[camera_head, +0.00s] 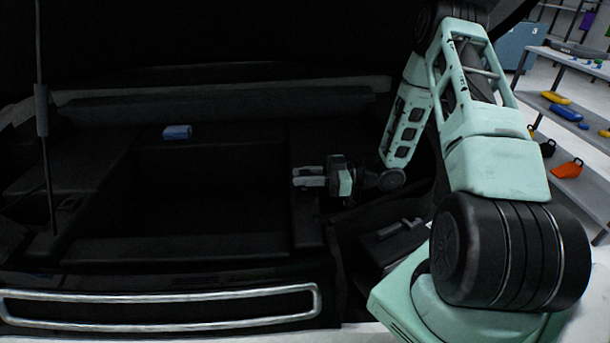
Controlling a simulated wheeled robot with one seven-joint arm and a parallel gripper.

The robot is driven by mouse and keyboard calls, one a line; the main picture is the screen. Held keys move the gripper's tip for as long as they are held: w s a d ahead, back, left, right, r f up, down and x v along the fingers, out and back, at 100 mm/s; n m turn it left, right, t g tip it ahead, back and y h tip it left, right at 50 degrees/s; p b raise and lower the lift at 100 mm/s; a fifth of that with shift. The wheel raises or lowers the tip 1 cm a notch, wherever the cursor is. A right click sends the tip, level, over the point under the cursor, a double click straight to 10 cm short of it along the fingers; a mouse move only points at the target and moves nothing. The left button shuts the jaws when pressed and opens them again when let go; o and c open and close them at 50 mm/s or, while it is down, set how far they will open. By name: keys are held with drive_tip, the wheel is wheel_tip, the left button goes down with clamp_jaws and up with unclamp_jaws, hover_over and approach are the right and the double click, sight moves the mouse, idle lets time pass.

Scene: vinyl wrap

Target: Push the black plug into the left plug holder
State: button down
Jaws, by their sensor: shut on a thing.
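My gripper (297,180) reaches in from the right over the dark car trunk, its grey fingers pointing left. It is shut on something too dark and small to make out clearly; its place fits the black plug. I cannot tell the plug's outline from the black trunk lining behind it. The left plug holder cannot be made out in the dark interior.
A blue block (177,132) lies on the trunk's back ledge. A thin upright rod (43,120) stands at the left. The trunk's front edge has a chrome-framed bumper strip (160,295). A shelf rack (570,125) with coloured tools stands far right.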

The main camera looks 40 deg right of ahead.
drive_tip(key=shift+d+f+b, duration=0.1)
drive_tip(key=shift+f+b, duration=0.4)
drive_tip(key=shift+f, duration=0.5)
idle(1.7)
